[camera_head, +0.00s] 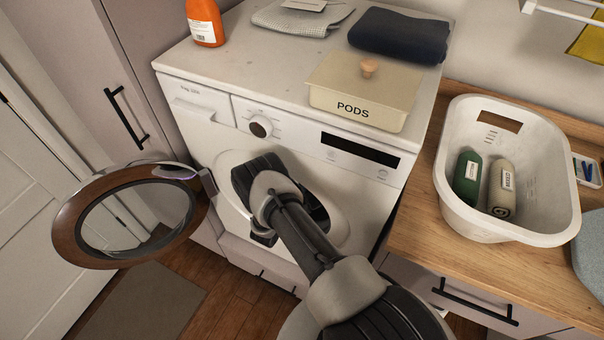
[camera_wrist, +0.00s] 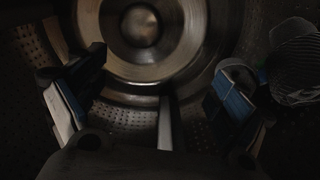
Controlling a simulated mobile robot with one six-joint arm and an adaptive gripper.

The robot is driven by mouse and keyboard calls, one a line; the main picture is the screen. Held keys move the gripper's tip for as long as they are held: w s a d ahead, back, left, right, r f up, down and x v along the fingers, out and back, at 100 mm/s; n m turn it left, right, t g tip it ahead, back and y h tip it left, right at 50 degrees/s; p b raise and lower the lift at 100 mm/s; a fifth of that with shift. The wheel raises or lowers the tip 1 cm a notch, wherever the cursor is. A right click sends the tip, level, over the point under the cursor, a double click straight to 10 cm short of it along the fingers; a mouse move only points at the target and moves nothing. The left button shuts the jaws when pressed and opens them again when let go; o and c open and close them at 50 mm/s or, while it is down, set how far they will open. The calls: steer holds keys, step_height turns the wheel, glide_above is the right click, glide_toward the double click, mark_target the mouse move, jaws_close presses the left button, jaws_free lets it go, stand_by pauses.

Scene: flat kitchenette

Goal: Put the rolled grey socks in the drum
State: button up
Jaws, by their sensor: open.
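The washing machine's drum (camera_wrist: 125,118) fills the wrist view, with a perforated wall and a shiny round back. My gripper (camera_wrist: 148,98) is inside it, fingers wide apart with blue-and-white pads, and nothing is between them. A grey ribbed bundle (camera_wrist: 298,68) lies at the right of the drum, beside the right finger and apart from the space between the fingers; it looks like the rolled grey socks, but the dark view leaves this unsure. In the head view my arm reaches through the machine's door opening (camera_head: 342,222), hiding the fingers and the drum's inside.
The round door (camera_head: 72,222) stands open at the left. A white laundry basket (camera_head: 545,215) on the wooden counter holds a green roll (camera_head: 467,178) and a beige roll (camera_head: 502,187). A PODS box (camera_head: 365,92), folded cloths and an orange bottle (camera_head: 205,22) sit on the washing machine (camera_head: 200,68).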

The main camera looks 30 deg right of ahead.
steer(key=shift+a, duration=0.15)
steer(key=v, duration=1.2)
